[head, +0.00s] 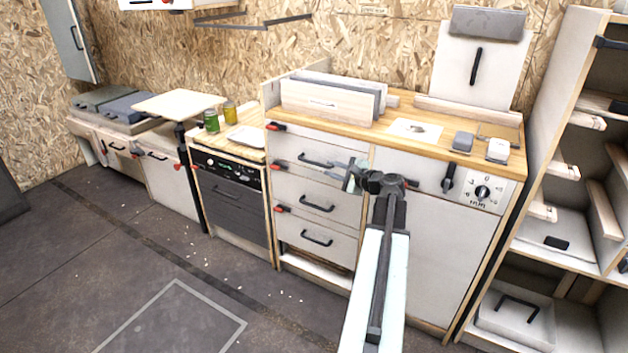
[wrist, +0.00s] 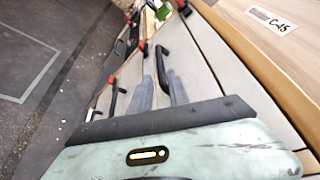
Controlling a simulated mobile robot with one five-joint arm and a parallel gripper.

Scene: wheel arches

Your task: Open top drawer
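The white drawer unit has a stack of drawers, and the top drawer (head: 290,149) looks shut, its front flush with the others. My arm hides part of the drawer front's right side.
Two lower drawers with black handles (head: 317,205) (head: 316,238) sit below. Red latches (head: 281,165) line the left edge. The wooden worktop (head: 390,150) is above, and a cabinet with a knob (head: 482,192) is to the right.

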